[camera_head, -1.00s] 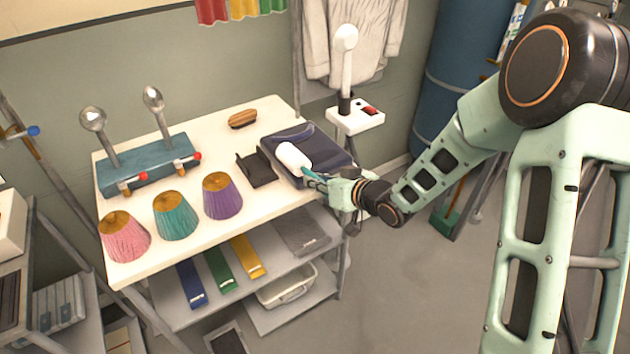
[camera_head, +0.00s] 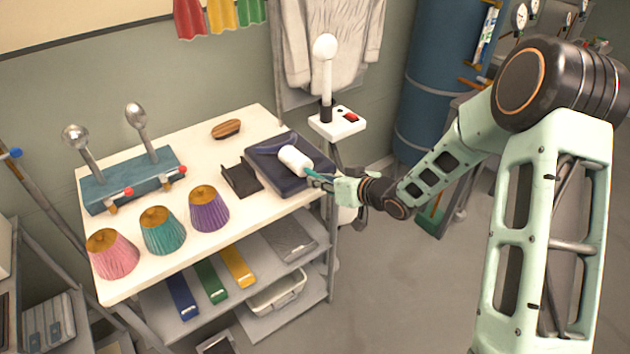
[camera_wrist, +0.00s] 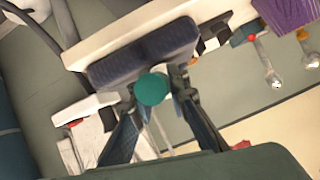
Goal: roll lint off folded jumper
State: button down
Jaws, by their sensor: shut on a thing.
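The folded navy jumper (camera_head: 262,152) lies on the white table top at its right end. The lint roller (camera_head: 295,159) has a white cylinder head and a teal handle. Its head is over the jumper; I cannot tell whether it touches the cloth. My gripper (camera_head: 318,180) is shut on the roller's handle at the right edge of the table. In the wrist view the teal handle end (camera_wrist: 152,89) shows between my fingers, in front of the jumper (camera_wrist: 140,52), and hides most of the roller head.
On the table (camera_head: 120,274) stand pink (camera_head: 110,254), teal (camera_head: 162,231) and purple (camera_head: 208,209) pleated shades. A black cradle (camera_head: 240,179) sits left of the jumper, a wooden brush (camera_head: 227,129) behind. A white steamer (camera_head: 337,122) stands just beyond the table's right end.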

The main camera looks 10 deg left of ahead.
jog(key=w+d+p, duration=0.5)
jog(key=w+d, duration=0.2)
jog(key=w, duration=0.1)
dwell(1.2)
notch_tip(320, 180, up, 7)
jog(key=p, duration=0.4)
dwell(0.4)
jog(key=shift+a, duration=0.1)
jog(key=shift+s, duration=0.1)
dwell(0.3)
